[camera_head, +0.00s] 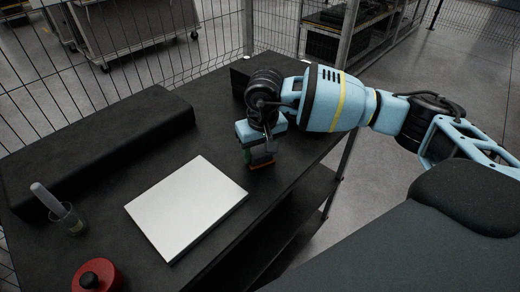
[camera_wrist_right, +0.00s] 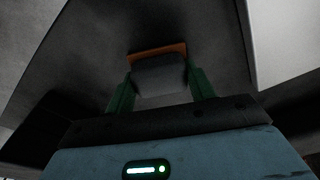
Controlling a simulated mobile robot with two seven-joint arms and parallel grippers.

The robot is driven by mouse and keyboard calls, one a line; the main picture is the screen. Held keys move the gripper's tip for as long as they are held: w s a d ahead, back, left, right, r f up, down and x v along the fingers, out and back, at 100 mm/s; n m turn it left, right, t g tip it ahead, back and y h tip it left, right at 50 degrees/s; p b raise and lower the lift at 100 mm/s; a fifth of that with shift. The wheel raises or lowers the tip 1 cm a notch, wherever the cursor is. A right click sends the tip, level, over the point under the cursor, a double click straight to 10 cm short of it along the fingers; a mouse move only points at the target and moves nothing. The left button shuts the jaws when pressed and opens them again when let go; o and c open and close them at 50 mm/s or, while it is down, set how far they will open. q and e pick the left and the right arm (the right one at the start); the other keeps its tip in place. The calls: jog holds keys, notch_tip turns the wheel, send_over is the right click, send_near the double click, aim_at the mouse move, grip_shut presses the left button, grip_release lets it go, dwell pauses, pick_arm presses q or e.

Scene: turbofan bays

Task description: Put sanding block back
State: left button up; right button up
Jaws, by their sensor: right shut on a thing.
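The sanding block (camera_head: 262,163) has a dark body with an orange edge and is partly hidden by my right gripper (camera_head: 258,150). It is at the right part of the black table, beside the white panel. In the right wrist view the block (camera_wrist_right: 158,70) sits between the two green fingers of my right gripper (camera_wrist_right: 158,88), which is shut on it. I cannot tell whether the block touches the table top. My left gripper is not in view.
A white panel (camera_head: 186,207) lies on the black table (camera_head: 110,168). A long black padded block (camera_head: 95,145) stands at the back left. A cup with a brush (camera_head: 66,217) and a red round container (camera_head: 96,276) are at the front left. A dark box (camera_head: 242,78) stands behind my right gripper.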

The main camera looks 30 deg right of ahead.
aim_at(262, 154)
jog(key=shift+f, duration=0.15)
jog(key=o, duration=1)
jog(key=shift+c, duration=0.2)
notch_tip(262, 154, up, 12)
jog(key=s, duration=0.1)
jog(key=shift+s, duration=0.25)
